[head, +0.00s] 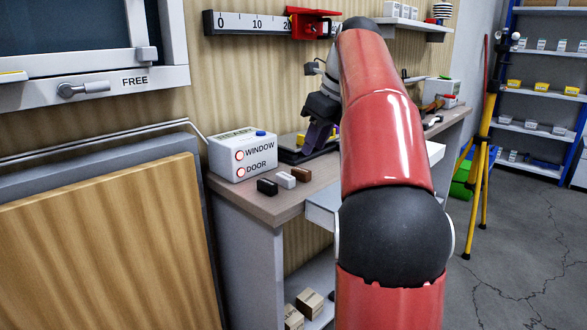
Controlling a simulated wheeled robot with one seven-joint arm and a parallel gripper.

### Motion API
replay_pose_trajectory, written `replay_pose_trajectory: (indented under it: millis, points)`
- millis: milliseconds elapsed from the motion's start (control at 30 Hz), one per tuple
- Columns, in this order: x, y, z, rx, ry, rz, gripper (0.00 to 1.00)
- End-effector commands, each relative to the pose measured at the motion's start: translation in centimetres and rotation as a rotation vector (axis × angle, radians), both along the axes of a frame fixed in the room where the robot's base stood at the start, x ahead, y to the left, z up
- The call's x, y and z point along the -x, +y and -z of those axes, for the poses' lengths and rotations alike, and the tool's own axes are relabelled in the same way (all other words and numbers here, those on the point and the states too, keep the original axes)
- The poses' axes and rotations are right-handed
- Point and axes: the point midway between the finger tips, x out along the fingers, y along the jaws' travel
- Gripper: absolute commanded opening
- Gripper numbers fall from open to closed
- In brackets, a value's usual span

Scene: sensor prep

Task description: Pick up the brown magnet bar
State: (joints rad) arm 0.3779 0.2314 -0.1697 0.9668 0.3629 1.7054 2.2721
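The brown magnet bar (301,174) lies on the wooden workbench top (285,205), at the right end of a short row of three small bars. A white bar (286,180) and a black bar (267,187) lie to its left. My gripper (318,145) is behind the bars, over or near a dark tray (289,155), apart from the brown bar. It is small and partly hidden by my red arm, so I cannot tell whether its fingers are open or shut.
A white box (242,158) labelled WINDOW and DOOR, with two red-ringed lights, stands left of the bars. A red slider (312,23) sits on a wall scale above. A yellow tripod (482,150) stands right. A wooden panel (110,250) leans at left.

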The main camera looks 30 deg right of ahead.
Motion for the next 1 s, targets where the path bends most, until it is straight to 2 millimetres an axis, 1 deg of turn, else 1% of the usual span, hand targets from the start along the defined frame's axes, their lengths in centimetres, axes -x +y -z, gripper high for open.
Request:
replay_pose_trajectory:
  millis: [33,267,400,500,600,800,867,1000]
  points:
    - [-0.2,0.1,0.7,-0.001,0.001,0.001,0.31]
    - [-1.1,0.6,3.3,0.001,0.002,-0.002,0.31]
    - [-1.9,1.0,5.4,0.001,0.001,-0.004,0.31]
    - [-2.3,1.1,6.4,0.001,-0.001,-0.004,0.31]
    - [-2.5,1.2,6.8,0.001,-0.001,-0.004,0.31]
    - [-2.5,1.2,6.8,0.002,-0.001,-0.003,0.31]
    - [-2.5,1.2,6.8,0.002,-0.001,-0.003,0.24]
    - [-2.5,1.2,6.8,0.002,-0.001,-0.003,0.06]
